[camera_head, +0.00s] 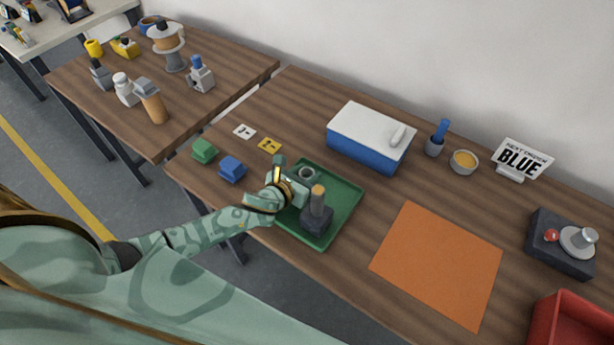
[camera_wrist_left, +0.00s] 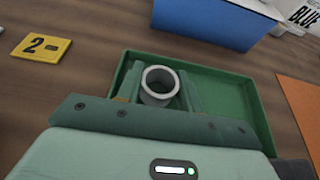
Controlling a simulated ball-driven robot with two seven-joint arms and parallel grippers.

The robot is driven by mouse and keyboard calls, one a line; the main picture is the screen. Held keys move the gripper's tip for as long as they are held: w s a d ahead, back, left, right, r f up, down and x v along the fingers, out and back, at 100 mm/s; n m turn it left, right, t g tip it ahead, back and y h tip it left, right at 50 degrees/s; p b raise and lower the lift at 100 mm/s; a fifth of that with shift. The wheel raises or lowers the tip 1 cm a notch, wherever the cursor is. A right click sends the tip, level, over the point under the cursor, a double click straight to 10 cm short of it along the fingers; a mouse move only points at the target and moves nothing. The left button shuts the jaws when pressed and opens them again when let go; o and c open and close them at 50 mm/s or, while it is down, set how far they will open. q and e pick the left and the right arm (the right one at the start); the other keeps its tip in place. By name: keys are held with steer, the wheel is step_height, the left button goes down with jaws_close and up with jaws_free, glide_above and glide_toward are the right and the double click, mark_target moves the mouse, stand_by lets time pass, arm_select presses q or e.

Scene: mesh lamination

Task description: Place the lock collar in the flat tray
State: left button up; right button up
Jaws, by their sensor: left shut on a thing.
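The lock collar, a short grey ring, shows in the head view (camera_head: 307,173) and in the left wrist view (camera_wrist_left: 160,86). My left gripper (camera_head: 299,180) is shut on it, with one finger on each side in the left wrist view (camera_wrist_left: 158,92). The flat tray is green with a low rim, in the head view (camera_head: 345,205) and the left wrist view (camera_wrist_left: 225,100). The collar is over the left-back part of the tray; I cannot tell whether it touches the floor. My right gripper is not in view.
A dark block with an orange-topped post (camera_head: 317,212) stands at the tray's front. Green (camera_head: 204,150) and blue (camera_head: 232,168) blocks lie to the left. A blue box with white lid (camera_head: 370,137) stands behind. An orange mat (camera_head: 437,262) lies right of the tray.

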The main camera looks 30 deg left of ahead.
arm_select(q)
steer(key=shift+r, duration=0.1)
steer(key=shift+f, duration=0.2)
steer(key=o, duration=0.7)
steer(key=shift+r, duration=0.15)
steer(key=shift+s+r, duration=0.15)
steer(key=shift+r, duration=0.05)
steer(key=p+v, duration=0.2)
steer(key=v, duration=0.9)
steer(key=shift+s+a+p, duration=0.1)
steer(key=shift+s+p, duration=0.2)
